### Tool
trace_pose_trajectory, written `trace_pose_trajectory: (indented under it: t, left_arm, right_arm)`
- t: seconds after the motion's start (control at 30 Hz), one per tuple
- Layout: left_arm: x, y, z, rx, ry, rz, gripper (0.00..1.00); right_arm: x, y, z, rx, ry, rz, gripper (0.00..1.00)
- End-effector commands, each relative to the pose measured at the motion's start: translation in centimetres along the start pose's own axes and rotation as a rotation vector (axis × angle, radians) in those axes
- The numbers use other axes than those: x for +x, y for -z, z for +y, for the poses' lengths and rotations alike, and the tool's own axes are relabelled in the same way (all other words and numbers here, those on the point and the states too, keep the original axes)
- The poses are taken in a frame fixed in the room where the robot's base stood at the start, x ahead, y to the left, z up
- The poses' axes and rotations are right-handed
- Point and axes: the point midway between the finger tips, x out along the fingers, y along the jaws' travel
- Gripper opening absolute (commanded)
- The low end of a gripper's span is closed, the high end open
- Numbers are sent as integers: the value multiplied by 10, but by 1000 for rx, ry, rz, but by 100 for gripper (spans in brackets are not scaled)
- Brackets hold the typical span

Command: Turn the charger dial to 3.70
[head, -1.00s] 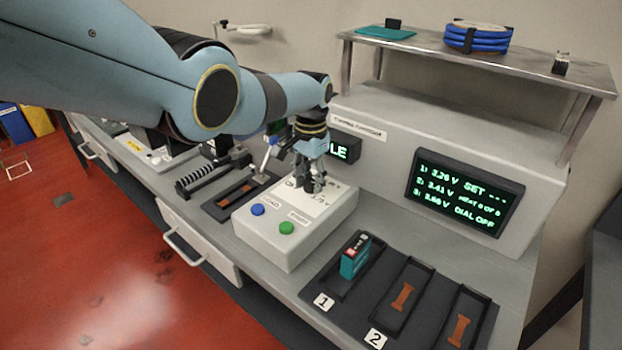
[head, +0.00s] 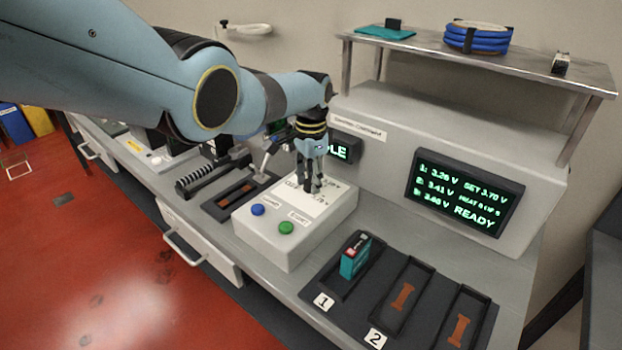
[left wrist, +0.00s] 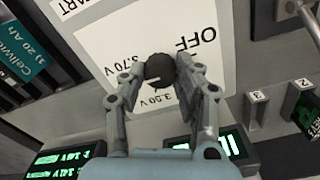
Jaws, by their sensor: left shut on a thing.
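The charger (head: 272,240) is a pale box with a blue button (head: 258,210) and a green button (head: 286,228) on its top. My left gripper (head: 314,187) points down over the far part of its top. In the left wrist view my left gripper (left wrist: 160,75) is shut on the round black dial (left wrist: 160,68). The display (head: 465,193) reads SET 3.70 V and READY, with three voltages at left. My right gripper does not show.
Right of the charger, a dark tray (head: 318,283) has numbered bays, with a teal cell (head: 355,257) in bay 1. Left of the charger lies a dark fixture (head: 225,205). A raised shelf (head: 560,70) holds a blue coil (head: 476,40).

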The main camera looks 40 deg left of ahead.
Motion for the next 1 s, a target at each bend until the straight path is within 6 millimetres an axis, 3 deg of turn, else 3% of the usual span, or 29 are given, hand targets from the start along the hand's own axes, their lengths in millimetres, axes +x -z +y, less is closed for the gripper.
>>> trace_pose_trajectory:
  t: [0.07, 0.1, 0.27, 0.67, 0.87, 1.0]
  left_arm:
    - [0, -1, 0, 0, 0, -2, 0]
    - [0, -1, 0, 0, 0, -2, 34]
    - [0, -1, 0, -1, 0, -1, 55]
    - [-6, 0, -1, -1, 2, 2, 55]
    - [-30, 0, -1, 0, 3, 2, 55]
    - [-62, 0, -1, 0, 3, 3, 55]
  right_arm:
    - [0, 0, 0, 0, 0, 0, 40]
    - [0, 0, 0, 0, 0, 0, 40]
    - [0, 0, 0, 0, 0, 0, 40]
    - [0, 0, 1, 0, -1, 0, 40]
    - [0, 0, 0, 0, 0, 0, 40]
    - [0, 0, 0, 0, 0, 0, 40]
